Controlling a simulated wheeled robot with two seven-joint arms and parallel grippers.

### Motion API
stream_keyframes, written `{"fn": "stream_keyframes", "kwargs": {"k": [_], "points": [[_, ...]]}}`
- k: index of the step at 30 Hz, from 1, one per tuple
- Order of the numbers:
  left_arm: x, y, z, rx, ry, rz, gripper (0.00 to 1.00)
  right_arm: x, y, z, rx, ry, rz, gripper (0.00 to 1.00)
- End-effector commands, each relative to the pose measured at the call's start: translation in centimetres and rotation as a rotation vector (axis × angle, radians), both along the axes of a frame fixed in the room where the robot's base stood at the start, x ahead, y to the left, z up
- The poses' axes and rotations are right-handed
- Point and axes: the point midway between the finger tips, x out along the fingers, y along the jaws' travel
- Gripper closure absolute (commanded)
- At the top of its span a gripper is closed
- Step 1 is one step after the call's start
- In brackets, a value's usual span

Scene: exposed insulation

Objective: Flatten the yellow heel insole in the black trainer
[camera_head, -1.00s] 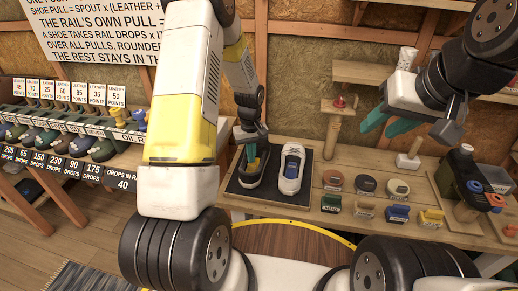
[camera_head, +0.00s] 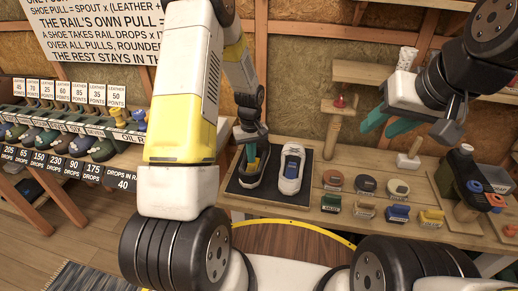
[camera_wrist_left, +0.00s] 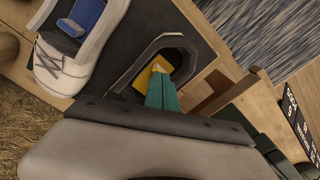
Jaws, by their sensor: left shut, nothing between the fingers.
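The black trainer (camera_head: 246,184) stands on a dark mat (camera_head: 238,192) on the bench, beside a white trainer (camera_head: 292,170). The yellow insole (camera_wrist_left: 147,76) shows inside the black trainer's opening (camera_wrist_left: 192,48) in the left wrist view, partly hidden by my fingers. My left gripper (camera_head: 251,155) points down into the black trainer with its teal fingers shut and nothing held. In the left wrist view its fingertips (camera_wrist_left: 160,84) are beside or over the insole; whether they touch it I cannot tell. My right gripper (camera_head: 384,126) is open and empty above the bench, to the right.
The white trainer has a blue insole (camera_wrist_left: 84,17). Several small tins and coloured blocks (camera_head: 398,213) lie right of the mat. A wooden post (camera_head: 334,130) stands behind, and a dark bottle (camera_head: 455,170) stands at the right. A shelf of shoes (camera_head: 75,145) is at the left.

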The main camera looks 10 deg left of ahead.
Motion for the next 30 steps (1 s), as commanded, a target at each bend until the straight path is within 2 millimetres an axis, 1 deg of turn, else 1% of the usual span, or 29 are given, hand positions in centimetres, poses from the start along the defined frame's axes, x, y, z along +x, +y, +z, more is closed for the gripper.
{"fn": "stream_keyframes", "kwargs": {"k": [22, 30], "points": [[0.0, 0.0, -1.2, 0.000, 0.000, 0.000, 1.00, 0.0, 0.0, 0.0, 0.000, 0.000, 0.000, 0.64], [0.0, 0.0, -1.2, 0.000, 0.000, 0.000, 1.00, 0.0, 0.0, 0.0, 0.000, 0.000, 0.000, 0.64]]}}
